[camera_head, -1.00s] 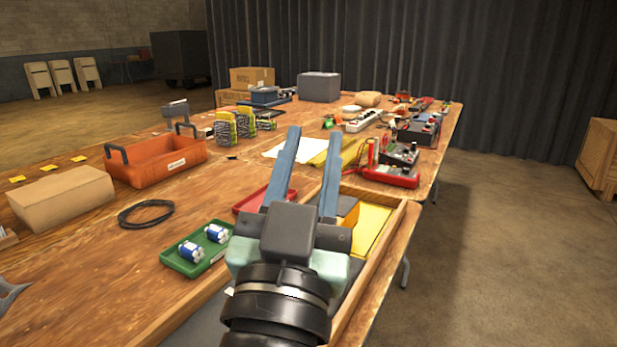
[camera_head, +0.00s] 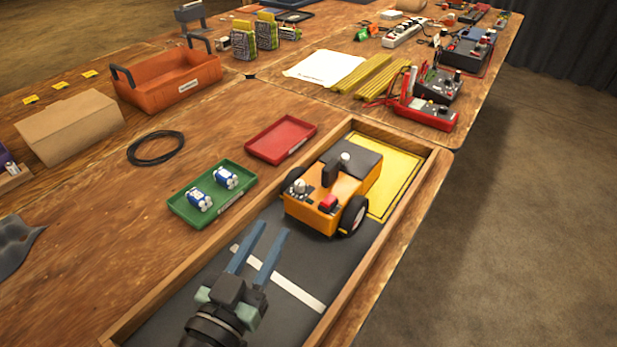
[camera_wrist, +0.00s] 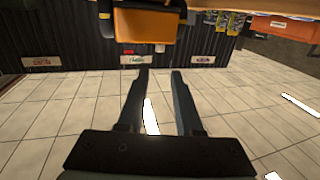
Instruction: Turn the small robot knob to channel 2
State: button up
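The small robot (camera_head: 330,190) is an orange, wheeled machine in the wooden pit, with a dark handle on top. A light round knob (camera_head: 300,187) shows on its near left part, beside a red button (camera_head: 328,203). The knob's channel marks are too small to read. My gripper (camera_head: 270,229) is open and empty, over the dark pit floor, nearer the camera than the small robot and apart from it. In the wrist view both fingers (camera_wrist: 160,72) show with a gap between them. An orange block (camera_wrist: 147,27), probably the small robot, is at the top there, beyond the fingertips.
Wooden walls (camera_head: 392,247) border the pit, with a yellow pad (camera_head: 398,182) at its far end. A green tray (camera_head: 178,211) with blue-white batteries and a red tray (camera_head: 270,150) lie left of the pit. Red and black meters (camera_head: 425,117) stand beyond it.

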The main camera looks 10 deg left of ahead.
aim_at(298, 187)
jog(key=w, duration=0.4)
jog(key=w+d+p, duration=0.1)
jog(key=w, duration=0.8)
jog(key=shift+d, duration=0.35)
jog(key=shift+f, duration=0.1)
grip_shut()
